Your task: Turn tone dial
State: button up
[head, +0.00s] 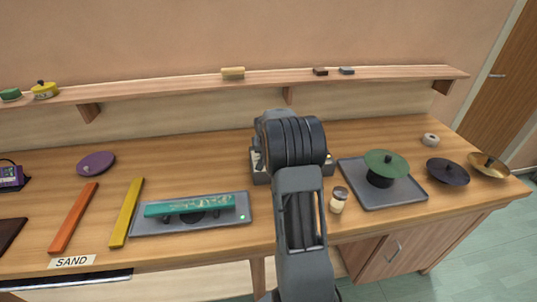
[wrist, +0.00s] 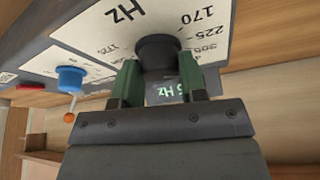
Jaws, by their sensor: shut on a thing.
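In the wrist view, the black tone dial (wrist: 158,52) sits on a pale panel (wrist: 95,35) printed with Hz figures such as 170 and 225. My gripper (wrist: 160,82) has its two green fingers shut on the dial, one on each side. In the head view, my arm covers most of the grey device (head: 262,178) at the back middle of the table, and the dial and my fingertips are hidden there.
A blue knob (wrist: 70,78) and a red part (wrist: 31,87) are on the device beside the dial. In the head view, a grey tray (head: 417,197) with a green cymbal (head: 386,162) and a small jar (head: 338,200) stand right of my arm. A teal bar (head: 190,206) lies left.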

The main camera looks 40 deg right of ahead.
jog(key=o, duration=0.9)
jog(key=shift+r, duration=0.1)
jog(key=b+v, duration=0.1)
jog(key=v, duration=1.2)
jog(key=shift+a+r+b, duration=0.2)
jog(key=shift+r+b, duration=0.1)
